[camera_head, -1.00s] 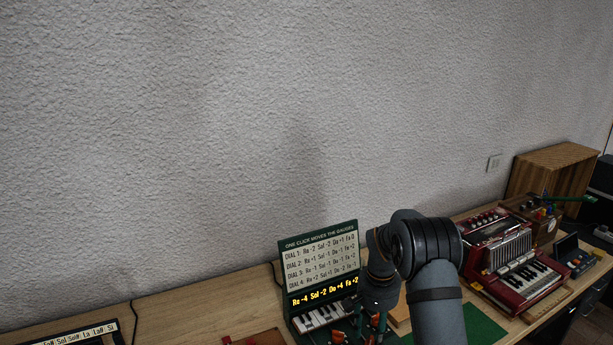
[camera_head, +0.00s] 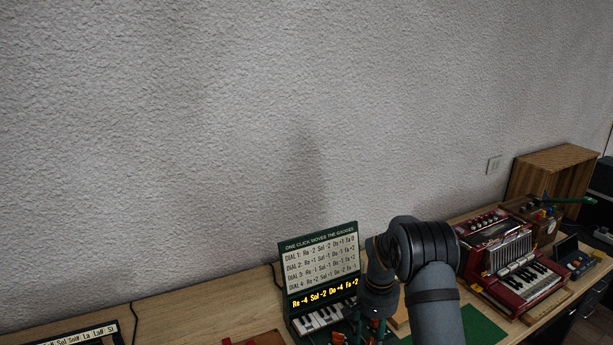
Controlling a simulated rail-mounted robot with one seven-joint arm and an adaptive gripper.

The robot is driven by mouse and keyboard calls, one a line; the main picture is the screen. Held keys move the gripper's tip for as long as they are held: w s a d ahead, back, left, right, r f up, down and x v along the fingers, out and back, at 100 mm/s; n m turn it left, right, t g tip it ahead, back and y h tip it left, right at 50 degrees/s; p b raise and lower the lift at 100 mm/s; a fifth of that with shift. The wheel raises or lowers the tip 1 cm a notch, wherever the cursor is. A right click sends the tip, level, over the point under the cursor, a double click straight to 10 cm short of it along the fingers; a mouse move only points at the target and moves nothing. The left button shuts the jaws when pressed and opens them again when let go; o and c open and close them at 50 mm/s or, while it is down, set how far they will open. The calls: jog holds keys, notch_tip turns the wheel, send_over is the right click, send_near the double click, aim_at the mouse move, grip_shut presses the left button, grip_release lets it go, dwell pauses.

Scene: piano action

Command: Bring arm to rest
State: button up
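My arm rises from the lower edge, bends at a dark elbow joint and points down over the bench, right of the middle. Its lower end hangs in front of the right part of a green device (camera_head: 318,240) with a dial chart, a lit yellow readout (camera_head: 325,292) and small piano keys (camera_head: 317,319). The readout shows "Re -4 Sol -2 Do +4 Fa +2". My gripper (camera_head: 372,333) is partly visible at the bottom edge, near the keys. Its fingers are too cut off and dark to tell open from shut. I cannot tell whether it touches anything.
A red accordion (camera_head: 515,262) stands on the wooden bench (camera_head: 200,310) to the right. Behind it are a wooden box (camera_head: 552,175) and small devices. A green mat (camera_head: 484,326) lies right of my arm. A dark panel with note names (camera_head: 75,336) is at lower left.

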jog(key=shift+f+m, duration=0.1)
jog(key=shift+m, duration=0.4)
jog(key=shift+w+m+p, duration=0.1)
jog(key=shift+m+p, duration=0.35)
jog(key=shift+m, duration=0.15)
jog(key=m+p, duration=0.1)
jog(key=m, duration=0.1)
jog(key=shift+m, duration=0.3)
jog(key=m+p, duration=0.2)
jog(key=m, duration=0.1)
jog(key=shift+m, duration=0.3)
jog(key=shift+r+m, duration=0.35)
jog(key=shift+m, duration=0.05)
notch_tip(320, 180, up, 8)
jog(key=w+n+t+b, duration=0.1)
jog(key=n+b, duration=0.1)
jog(key=n, duration=0.4)
jog(key=shift+w+a+t, duration=0.25)
jog(key=shift+w+t, duration=0.05)
jog(key=shift+t, duration=0.1)
